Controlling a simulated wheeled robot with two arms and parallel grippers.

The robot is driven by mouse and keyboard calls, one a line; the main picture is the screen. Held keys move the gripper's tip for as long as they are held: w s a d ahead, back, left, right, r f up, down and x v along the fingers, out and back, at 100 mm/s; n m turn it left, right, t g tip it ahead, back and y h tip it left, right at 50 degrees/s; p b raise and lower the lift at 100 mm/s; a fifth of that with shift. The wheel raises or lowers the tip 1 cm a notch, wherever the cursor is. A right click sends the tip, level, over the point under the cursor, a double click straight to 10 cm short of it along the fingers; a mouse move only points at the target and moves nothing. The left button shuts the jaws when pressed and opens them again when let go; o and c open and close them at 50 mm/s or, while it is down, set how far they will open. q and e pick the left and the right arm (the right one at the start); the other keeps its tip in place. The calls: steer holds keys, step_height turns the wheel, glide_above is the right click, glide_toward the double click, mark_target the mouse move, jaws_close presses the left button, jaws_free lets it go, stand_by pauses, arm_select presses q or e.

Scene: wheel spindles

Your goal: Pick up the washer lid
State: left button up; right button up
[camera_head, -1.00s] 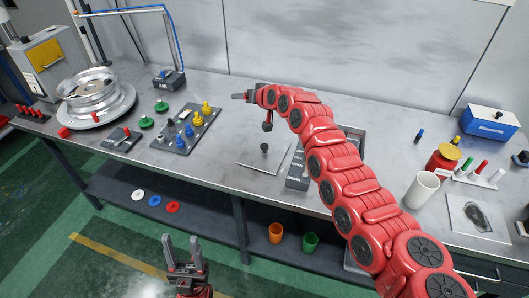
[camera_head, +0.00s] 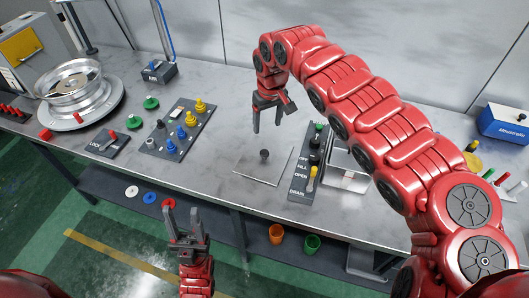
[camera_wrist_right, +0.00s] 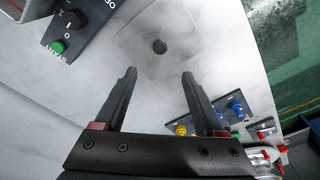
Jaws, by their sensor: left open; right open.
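The washer lid (camera_head: 252,174) is a flat square light-grey plate with a black knob (camera_head: 264,154) in its middle, flush with the bench top. It also shows in the right wrist view (camera_wrist_right: 178,28), with the knob beyond the fingertips and roughly centred between them. My right gripper (camera_head: 267,125) is open and empty, pointing down above the bench and just behind the knob in the head view. Its two fingers (camera_wrist_right: 158,75) are spread in the wrist view. My left gripper (camera_head: 182,212) is open and empty, pointing up in front of the bench.
A control panel (camera_head: 298,190) with switches stands just right of the lid. A panel with blue and yellow knobs (camera_head: 160,145) lies to its left. A wheel rim (camera_head: 75,92) sits at the far left. A blue box (camera_head: 503,122) stands at the right.

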steer(key=p, duration=0.3)
glide_above(264, 152)
steer(key=f, duration=1)
steer(key=shift+s+d, duration=0.15)
steer(key=shift+s, duration=0.25)
steer(key=shift+w+f, duration=0.15)
steer(key=shift+f, duration=0.4)
steer(key=f, duration=0.1)
steer(key=f+p, duration=0.1)
steer(key=f, duration=0.1)
steer(key=shift+w+a, duration=0.1)
steer(key=shift+a, duration=0.1)
steer(key=shift+w+f, duration=0.1)
steer(key=shift+f, duration=0.6)
steer(key=shift+w+d+f, duration=0.1)
steer(key=shift+d+f, duration=0.05)
steer(key=shift+c, duration=0.4)
jaws_close()
